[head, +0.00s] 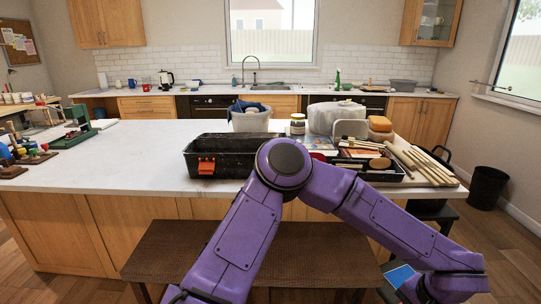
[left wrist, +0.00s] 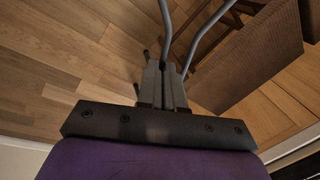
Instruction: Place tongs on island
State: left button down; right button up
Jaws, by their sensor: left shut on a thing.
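The tongs (left wrist: 208,28) are two thin grey curved arms in the left wrist view. My left gripper (left wrist: 162,72) is shut on them near their joined end, and the arms spread away toward the top edge. Wooden floor and part of a bench lie below them. The island (head: 110,165) has a white top and wooden sides and stands across the head view. One purple arm of mine crosses in front of it, its elbow over the island's front edge and its forearm down to the right. I see neither gripper nor the tongs in the head view.
A black toolbox (head: 215,155), a grey bucket (head: 250,121), a jar (head: 297,124) and a tray of tools (head: 365,170) crowd the island's middle and right. Its left-centre top is clear. A brown bench (head: 190,250) stands in front. A dark bin (head: 487,188) is at right.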

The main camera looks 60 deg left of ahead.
aim_at(133, 150)
jog(key=z, duration=1)
jog(key=k, duration=1.7)
jog(key=u, duration=1.65)
